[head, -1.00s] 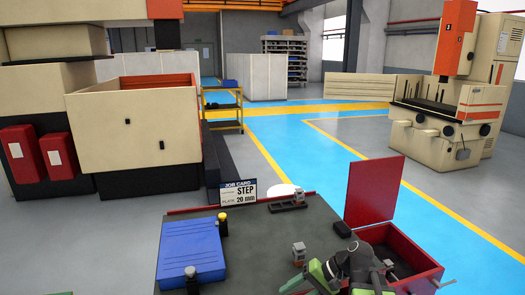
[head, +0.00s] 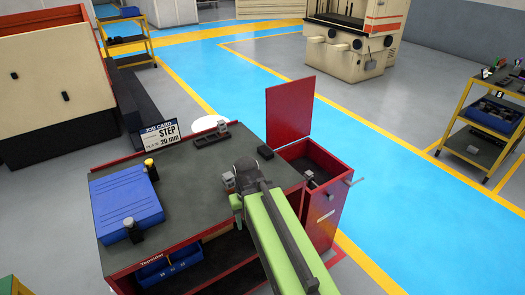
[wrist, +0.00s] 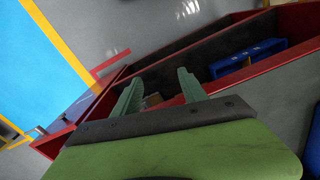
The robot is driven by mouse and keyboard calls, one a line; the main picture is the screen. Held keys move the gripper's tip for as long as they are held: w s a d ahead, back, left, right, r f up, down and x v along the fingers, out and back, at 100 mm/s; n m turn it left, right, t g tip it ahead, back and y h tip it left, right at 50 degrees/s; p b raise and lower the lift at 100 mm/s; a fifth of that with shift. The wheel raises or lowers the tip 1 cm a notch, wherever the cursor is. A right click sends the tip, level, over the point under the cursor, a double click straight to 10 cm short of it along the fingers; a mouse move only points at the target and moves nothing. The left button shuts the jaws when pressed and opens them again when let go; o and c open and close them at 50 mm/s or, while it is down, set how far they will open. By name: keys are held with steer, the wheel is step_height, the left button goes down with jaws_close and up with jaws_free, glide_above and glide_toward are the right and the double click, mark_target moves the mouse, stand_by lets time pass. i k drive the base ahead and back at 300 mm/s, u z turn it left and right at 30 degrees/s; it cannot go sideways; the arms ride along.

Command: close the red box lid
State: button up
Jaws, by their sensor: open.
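The red box (head: 325,212) is at the right end of the workbench. Its flat red lid (head: 290,108) stands up, open, at the back edge. Small items lie inside the box, and thin rods stick out at its right. My green arm reaches up from the bottom of the head view, with its dark wrist end over the bench, left of the box and apart from the lid. My gripper (wrist: 157,86) shows two green fingers spread apart in the wrist view, with nothing clearly held. The lid is not identifiable in the wrist view.
The workbench top (head: 185,185) holds a blue case (head: 125,200), a job card (head: 161,133), a dark tray (head: 212,137) and a small black block (head: 265,152). A blue bin (head: 168,265) sits on the shelf below. Open blue floor (head: 385,165) lies beyond the box.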

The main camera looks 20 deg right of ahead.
mark_target(290, 106)
steer(key=z, duration=1.3)
steer(key=k, duration=0.85)
steer(key=u, duration=0.65)
steer(key=i, duration=1)
steer(key=z, duration=0.1)
